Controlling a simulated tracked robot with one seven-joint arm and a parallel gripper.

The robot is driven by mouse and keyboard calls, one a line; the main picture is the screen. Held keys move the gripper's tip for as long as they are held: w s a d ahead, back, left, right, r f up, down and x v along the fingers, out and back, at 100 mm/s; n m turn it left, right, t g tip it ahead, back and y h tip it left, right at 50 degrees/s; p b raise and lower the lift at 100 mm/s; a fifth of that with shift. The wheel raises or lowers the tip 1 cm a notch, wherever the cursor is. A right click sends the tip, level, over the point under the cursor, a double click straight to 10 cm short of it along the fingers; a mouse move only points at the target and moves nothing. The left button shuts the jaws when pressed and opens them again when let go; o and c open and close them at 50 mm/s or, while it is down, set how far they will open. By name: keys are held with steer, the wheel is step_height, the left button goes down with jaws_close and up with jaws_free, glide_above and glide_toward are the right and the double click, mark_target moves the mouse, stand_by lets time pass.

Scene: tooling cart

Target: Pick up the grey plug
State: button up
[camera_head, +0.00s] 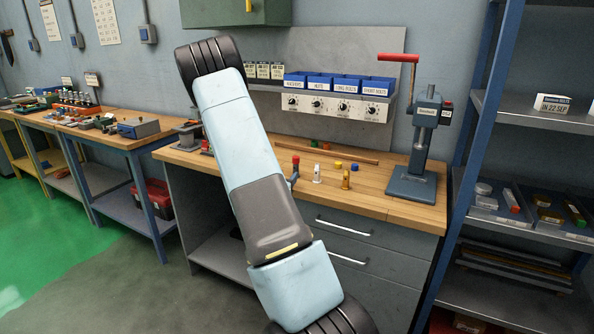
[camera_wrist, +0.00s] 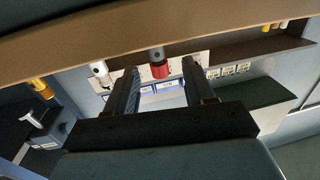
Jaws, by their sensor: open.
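A pale grey plug (camera_head: 317,174) stands upright on the wooden bench top, between a red-topped piece (camera_head: 295,160) and a brass piece (camera_head: 346,180). In the wrist view, which is upside down, the pale grey plug (camera_wrist: 100,72) shows just left of my left-hand finger, outside the jaws. My gripper (camera_wrist: 160,68) is open and empty. The red-and-grey piece (camera_wrist: 160,66) appears between the fingertips; I cannot tell how far beyond them it stands. The brass piece (camera_wrist: 42,88) is farther left.
A press with a red handle (camera_head: 410,170) stands at the bench's right end. Blue bins (camera_head: 335,83) and a knob panel (camera_head: 337,107) are at the back. The bench front right is clear.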

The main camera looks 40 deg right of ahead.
mark_target(294, 167)
steer(key=shift+r+x, duration=0.1)
steer(key=shift+x, duration=2.1)
steer(key=shift+r+x, duration=0.15)
steer(key=shift+x, duration=2.05)
steer(key=shift+s+d, duration=0.1)
steer(key=shift+s, duration=0.05)
jaws_close()
